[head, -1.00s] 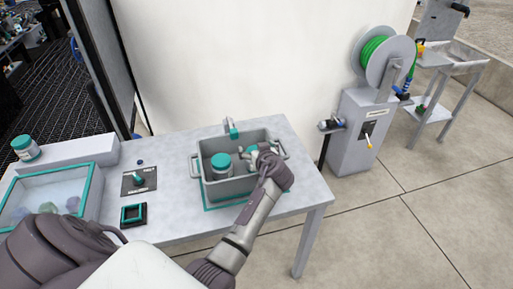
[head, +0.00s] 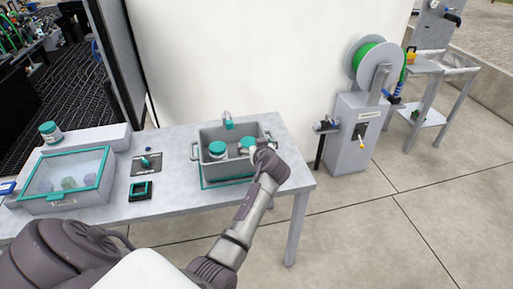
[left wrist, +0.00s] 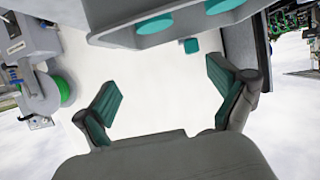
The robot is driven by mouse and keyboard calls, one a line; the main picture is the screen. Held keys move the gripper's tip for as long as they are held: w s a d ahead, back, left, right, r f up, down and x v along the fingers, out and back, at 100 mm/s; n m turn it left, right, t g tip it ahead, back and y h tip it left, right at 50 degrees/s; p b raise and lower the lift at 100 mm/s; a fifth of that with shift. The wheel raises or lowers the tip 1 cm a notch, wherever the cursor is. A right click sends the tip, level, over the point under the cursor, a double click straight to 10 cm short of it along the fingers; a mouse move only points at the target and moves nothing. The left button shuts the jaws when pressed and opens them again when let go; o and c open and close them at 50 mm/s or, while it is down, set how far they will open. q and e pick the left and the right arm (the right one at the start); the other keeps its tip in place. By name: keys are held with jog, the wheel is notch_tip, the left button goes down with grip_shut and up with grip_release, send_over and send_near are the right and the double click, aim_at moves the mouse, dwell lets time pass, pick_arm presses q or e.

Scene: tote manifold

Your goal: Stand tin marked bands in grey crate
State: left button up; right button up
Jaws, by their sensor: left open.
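The grey crate (head: 237,169) stands on the table, and its wall shows at the top of the left wrist view (left wrist: 130,37). Two tins with teal lids are in it: a left tin (head: 217,149) and a right tin (head: 247,144). Both look upright; their markings are too small to read. A third teal-lidded tin (head: 50,132) stands on the raised ledge at far left. My left gripper (head: 262,147) is at the crate's right side, close to the right tin. In the left wrist view its fingers (left wrist: 162,80) are spread with nothing between them. My right gripper is not seen.
A clear-lidded teal-framed box (head: 66,174) is on the table's left. A small switch plate (head: 146,164) and a dark square frame (head: 140,191) lie between it and the crate. A hose reel cabinet (head: 352,133) is at right.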

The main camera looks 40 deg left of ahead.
pick_arm(q)
jog(key=s+d+m+t+h, duration=0.2)
jog(key=d+m+t+h, duration=0.15)
jog(key=d, duration=0.35)
jog(key=s+d+m+t+h, duration=0.2)
jog(key=d+m+h, duration=0.15)
jog(key=d, duration=0.35)
jog(key=s+d+f+m+g+h, duration=0.15)
jog(key=s+f, duration=0.25)
jog(key=f, duration=0.7)
jog(key=s+d+f+m+g+h, duration=0.1)
jog(key=s+d+f+m+g, duration=0.2)
jog(key=f, duration=0.8)
jog(key=s+f+g, duration=0.4)
jog(key=s+f, duration=1.3)
jog(key=s, duration=0.1)
jog(key=s+f+g, duration=0.2)
jog(key=s+f, duration=0.3)
jog(key=s, duration=0.8)
jog(key=s+f+g, duration=0.3)
jog(key=s+f, duration=0.2)
jog(key=s, duration=0.8)
jog(key=shift+a+f+m+h, duration=0.2)
jog(key=shift+a+m+h, duration=0.15)
jog(key=shift+a, duration=0.05)
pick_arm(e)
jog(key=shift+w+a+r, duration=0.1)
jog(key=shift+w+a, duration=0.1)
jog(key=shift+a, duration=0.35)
